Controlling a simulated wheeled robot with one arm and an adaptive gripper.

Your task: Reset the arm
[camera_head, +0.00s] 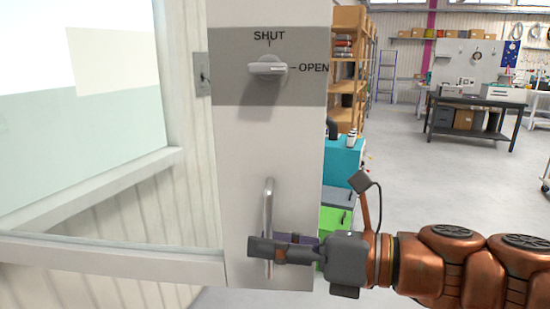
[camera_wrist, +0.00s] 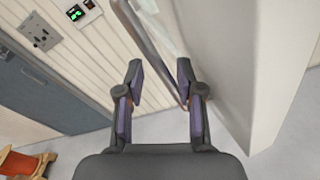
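My gripper (camera_head: 265,250) is in front of the lower part of a white panel in the head view, at the lower end of a vertical metal handle (camera_head: 269,200). In the wrist view my gripper (camera_wrist: 160,68) has its two fingers apart. The handle bar (camera_wrist: 148,38) runs between them there, its lower end close to the right finger. I cannot tell whether they touch. My copper-coloured arm reaches in from the right.
The white panel (camera_head: 233,150) carries a knob (camera_head: 266,68) pointing toward OPEN. Shelving (camera_head: 347,60) and a green box (camera_head: 334,222) stand behind it. Clear floor (camera_head: 430,170) lies to the right, before a dark workbench (camera_head: 475,103). An orange reel (camera_wrist: 18,163) shows in the wrist view.

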